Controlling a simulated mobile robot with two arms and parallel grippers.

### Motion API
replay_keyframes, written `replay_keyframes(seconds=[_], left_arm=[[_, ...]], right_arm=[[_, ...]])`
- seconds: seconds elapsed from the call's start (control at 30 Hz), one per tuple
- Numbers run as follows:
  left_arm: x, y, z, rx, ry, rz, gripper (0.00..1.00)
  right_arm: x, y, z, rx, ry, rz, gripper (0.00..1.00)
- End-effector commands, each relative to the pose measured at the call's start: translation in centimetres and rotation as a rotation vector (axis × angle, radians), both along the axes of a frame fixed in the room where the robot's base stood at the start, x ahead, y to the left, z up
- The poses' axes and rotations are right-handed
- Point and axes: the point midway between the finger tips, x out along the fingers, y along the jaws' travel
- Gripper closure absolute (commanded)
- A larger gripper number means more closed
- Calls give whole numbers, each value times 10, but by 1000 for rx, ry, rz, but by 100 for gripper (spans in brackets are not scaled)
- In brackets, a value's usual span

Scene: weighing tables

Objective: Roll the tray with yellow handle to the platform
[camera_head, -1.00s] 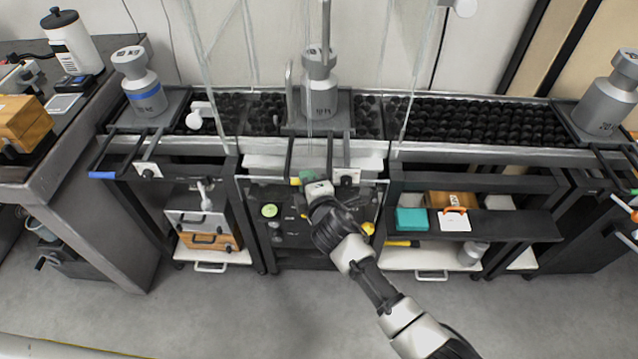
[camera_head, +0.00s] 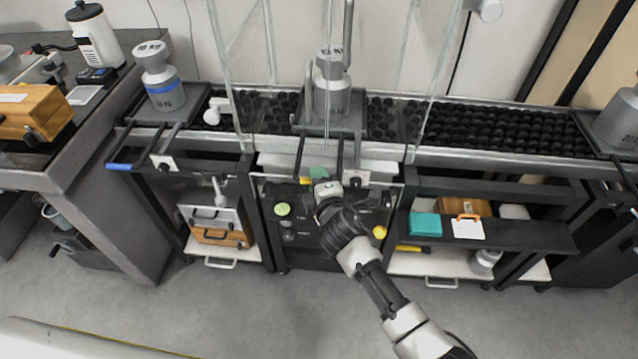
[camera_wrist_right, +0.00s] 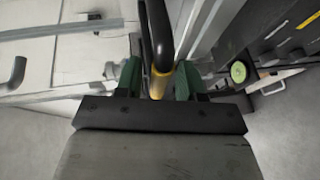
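The tray (camera_head: 352,130) sits on the narrow stand at the centre, under a glass case, and bears a grey weight (camera_head: 330,90). Its dark handle bars reach forward over the stand's front edge. My right gripper (camera_head: 318,178) is at the front of these bars. In the right wrist view, the yellow part of the handle (camera_wrist_right: 160,86) lies between the green fingertips (camera_wrist_right: 157,80). The fingers look closed around it, though contact on the left side is hard to make out. My left gripper is not in view.
A roller conveyor (camera_head: 490,128) runs right of the stand. A tray with a blue handle (camera_head: 122,166) and a blue-banded weight (camera_head: 163,88) stand to the left. Shelves below hold boxes, including a teal one (camera_head: 425,224). The floor in front is open.

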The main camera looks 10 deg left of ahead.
Motion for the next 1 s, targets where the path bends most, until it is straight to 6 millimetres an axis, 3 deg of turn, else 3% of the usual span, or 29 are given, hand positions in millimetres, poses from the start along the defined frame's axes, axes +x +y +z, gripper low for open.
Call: replay_keyframes(seconds=[0.17, 0.6, 1.0], left_arm=[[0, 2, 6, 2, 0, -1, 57], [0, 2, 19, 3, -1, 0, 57], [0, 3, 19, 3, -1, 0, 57]], right_arm=[[-14, -7, 4, -1, 1, -1, 61], [-86, -40, 17, -1, 2, 0, 61], [-97, -45, 20, -1, 0, 0, 61]])
